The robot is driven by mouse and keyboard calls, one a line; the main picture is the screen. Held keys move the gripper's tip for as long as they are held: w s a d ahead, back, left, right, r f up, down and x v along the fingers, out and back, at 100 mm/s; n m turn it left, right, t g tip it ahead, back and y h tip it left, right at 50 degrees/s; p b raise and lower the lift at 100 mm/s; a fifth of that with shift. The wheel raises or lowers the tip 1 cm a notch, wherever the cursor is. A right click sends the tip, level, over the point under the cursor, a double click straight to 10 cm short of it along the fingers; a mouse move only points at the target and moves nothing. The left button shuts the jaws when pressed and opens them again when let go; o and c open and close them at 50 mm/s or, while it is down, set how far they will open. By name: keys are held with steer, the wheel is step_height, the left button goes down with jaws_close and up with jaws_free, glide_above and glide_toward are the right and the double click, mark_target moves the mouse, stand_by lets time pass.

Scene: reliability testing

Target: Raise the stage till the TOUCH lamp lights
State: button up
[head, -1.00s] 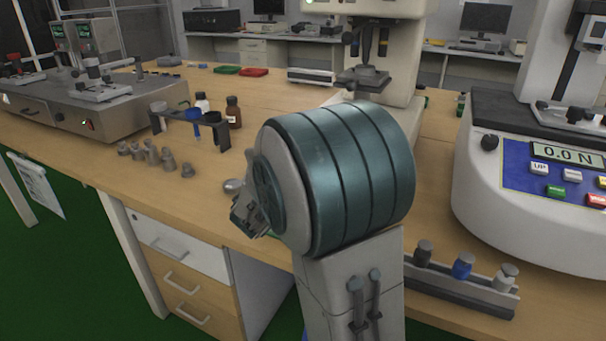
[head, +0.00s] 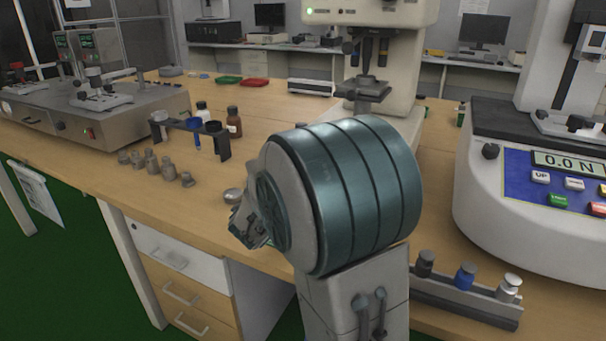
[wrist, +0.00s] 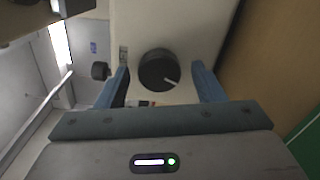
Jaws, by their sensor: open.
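The cream tester (head: 405,55) stands on the bench with its dark stage (head: 364,90) under the objectives. A small green light (head: 310,11) glows on its head; I cannot read its label. In the wrist view a round black knob (wrist: 157,72) with a white index line sits on a cream face. My gripper (wrist: 161,75) is open, its two blue fingers on either side of the knob; a gap shows on both sides. In the head view my arm hides the knob and the fingers.
A smaller dark knob (wrist: 100,70) lies just left of the left finger. A force tester (head: 500,200) stands at right, a weight rack (head: 465,300) at the front. Bottles (head: 234,122) and loose weights (head: 153,163) are on the bench at left.

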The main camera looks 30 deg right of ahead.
steer(key=p+v, duration=0.1)
steer(key=v, duration=1.2)
steer(key=shift+s+a+p, duration=0.2)
steer(key=shift+a+p, duration=0.05)
steer(key=shift+p, duration=0.05)
stand_by(1.6)
